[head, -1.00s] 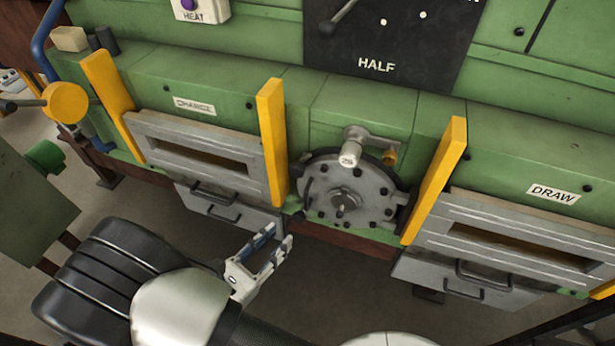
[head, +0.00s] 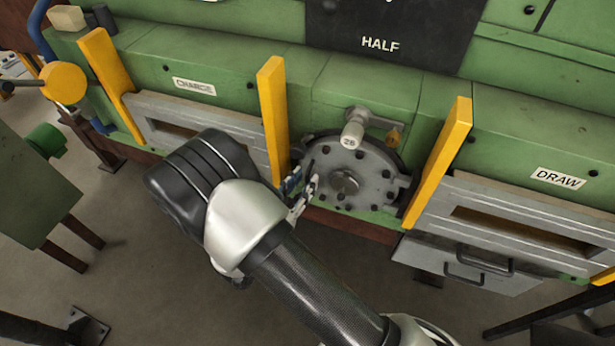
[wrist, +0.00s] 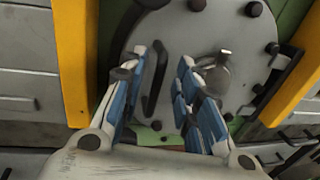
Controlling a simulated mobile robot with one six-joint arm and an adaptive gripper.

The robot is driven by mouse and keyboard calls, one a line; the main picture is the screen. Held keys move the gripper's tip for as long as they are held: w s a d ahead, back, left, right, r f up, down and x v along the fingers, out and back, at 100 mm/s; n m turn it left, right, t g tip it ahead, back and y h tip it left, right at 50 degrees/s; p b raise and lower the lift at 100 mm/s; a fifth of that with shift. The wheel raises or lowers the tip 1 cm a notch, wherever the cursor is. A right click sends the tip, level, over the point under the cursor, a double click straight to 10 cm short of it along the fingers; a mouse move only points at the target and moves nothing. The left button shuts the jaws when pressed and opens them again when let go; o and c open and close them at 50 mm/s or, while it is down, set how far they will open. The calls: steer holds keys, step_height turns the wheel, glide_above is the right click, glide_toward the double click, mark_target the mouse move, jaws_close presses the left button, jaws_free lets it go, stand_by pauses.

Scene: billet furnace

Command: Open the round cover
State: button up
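The round cover (head: 365,172) is a grey bolted disc with a central hub, set in the green furnace front between two yellow posts. It looks shut. In the wrist view the cover (wrist: 205,40) fills the middle, with a dark bar handle (wrist: 155,80) on its left part and the hub (wrist: 215,75) to the right. My gripper (head: 301,187) is at the cover's lower left edge in the head view. In the wrist view my gripper (wrist: 160,75) is open, its blue-and-white fingers on either side of the handle, which shows between them. I cannot tell whether they touch it.
Yellow posts (head: 273,115) and (head: 440,160) flank the cover. The draw door (head: 520,225) is at right and the charge door (head: 170,135) at left, partly hidden by my arm.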

steer(key=shift+x, duration=1.3)
steer(key=shift+c, duration=0.3)
steer(key=c, duration=0.5)
jaws_close()
